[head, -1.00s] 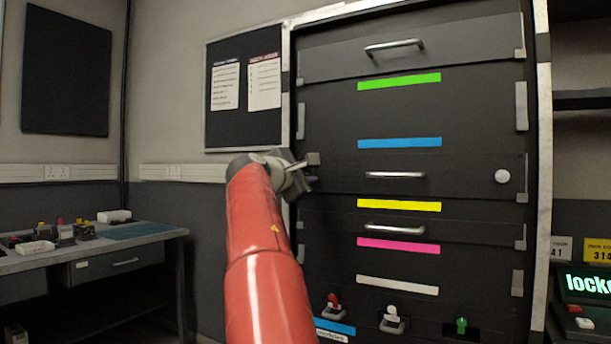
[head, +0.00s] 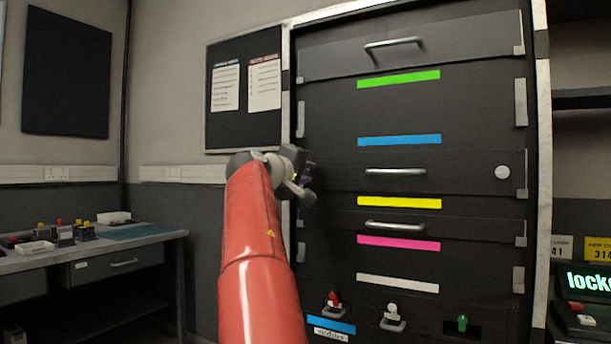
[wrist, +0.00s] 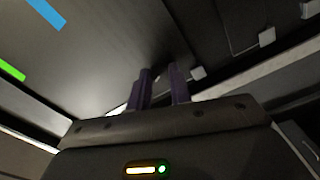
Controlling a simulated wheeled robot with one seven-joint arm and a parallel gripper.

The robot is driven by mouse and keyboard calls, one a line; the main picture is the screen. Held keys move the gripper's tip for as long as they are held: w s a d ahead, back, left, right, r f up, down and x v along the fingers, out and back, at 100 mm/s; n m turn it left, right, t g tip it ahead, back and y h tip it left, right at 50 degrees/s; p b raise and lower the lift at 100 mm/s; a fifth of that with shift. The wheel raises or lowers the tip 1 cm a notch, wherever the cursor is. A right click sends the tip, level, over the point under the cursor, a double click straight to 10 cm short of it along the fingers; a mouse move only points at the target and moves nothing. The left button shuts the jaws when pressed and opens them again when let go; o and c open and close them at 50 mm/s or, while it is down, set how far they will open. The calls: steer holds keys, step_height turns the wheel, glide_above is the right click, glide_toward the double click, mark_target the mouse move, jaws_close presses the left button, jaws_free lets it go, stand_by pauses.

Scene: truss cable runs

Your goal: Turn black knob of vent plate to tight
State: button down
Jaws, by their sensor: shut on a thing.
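A dark panel (head: 460,176) with a handle (head: 395,171) and a white round knob (head: 502,172) at its right end sits in the middle of the cabinet; I take it for the vent plate. My gripper (head: 309,171) is at this panel's left end, side-on to the head view. In the wrist view, its two purple fingers (wrist: 161,87) point at the dark cabinet face with a narrow gap between them. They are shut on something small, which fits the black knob. The knob itself is hidden by the fingers and gripper body.
Drawer handles stick out above (head: 394,46) and below (head: 395,226) the panel. Red (head: 333,299), white (head: 393,312) and green (head: 462,323) controls line the cabinet's bottom. A workbench (head: 130,240) stands at the left. A console (head: 585,300) is at the lower right.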

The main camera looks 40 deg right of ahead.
steer(key=shift+f+m+b, duration=0.1)
steer(key=shift+m+b, duration=0.2)
steer(key=shift+m, duration=2)
steer(key=c, duration=1.3)
jaws_free()
steer(key=shift+o, duration=0.2)
steer(key=b+v, duration=0.3)
steer(key=v, duration=0.4)
steer(key=shift+a, duration=0.4)
steer(key=shift+s, duration=0.1)
